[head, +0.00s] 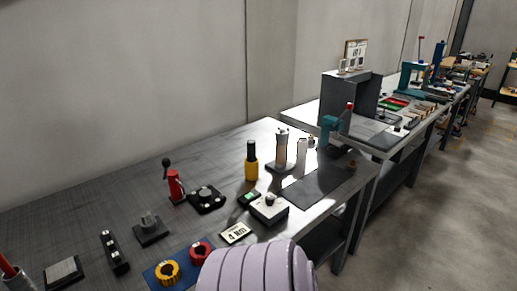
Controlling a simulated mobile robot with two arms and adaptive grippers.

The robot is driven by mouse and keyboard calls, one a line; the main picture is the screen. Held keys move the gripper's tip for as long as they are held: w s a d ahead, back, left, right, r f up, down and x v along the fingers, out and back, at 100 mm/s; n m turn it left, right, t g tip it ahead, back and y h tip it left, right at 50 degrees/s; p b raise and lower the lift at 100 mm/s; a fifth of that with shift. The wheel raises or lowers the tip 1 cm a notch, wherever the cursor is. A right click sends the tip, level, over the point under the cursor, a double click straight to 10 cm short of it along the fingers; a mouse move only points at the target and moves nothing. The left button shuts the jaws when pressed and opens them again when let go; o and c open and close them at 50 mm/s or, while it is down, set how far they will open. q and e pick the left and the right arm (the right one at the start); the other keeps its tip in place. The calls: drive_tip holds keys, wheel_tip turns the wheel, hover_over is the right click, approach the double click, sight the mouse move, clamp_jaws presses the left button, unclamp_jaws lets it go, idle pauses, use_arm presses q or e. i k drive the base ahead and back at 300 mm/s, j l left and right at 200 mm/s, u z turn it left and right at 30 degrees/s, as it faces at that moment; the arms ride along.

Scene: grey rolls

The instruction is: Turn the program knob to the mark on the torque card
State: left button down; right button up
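The torque card (236,233) is a small pale card reading what looks like "4 Nm", on the bench near its front edge. Just right of it stands a low box (268,209) with a light top and dark sides. A dark knob (270,198) sits on that top and looks like the program knob. Its pointer and the marks around it are too small to read. Neither of my grippers is in view. A pale lilac ribbed shape, which looks like part of my arm, covers the bottom middle of the picture, in front of the bench edge.
A green-topped switch box (249,196) and yellow-black bottle (251,162) stand behind the box. Left are a black round fixture (207,198), a red lever tool (174,184) and a blue mat (150,276) with yellow and red rings. A dark mat (318,188) lies right.

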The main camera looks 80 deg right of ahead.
sight(269, 199)
drive_tip(key=z, duration=2.8)
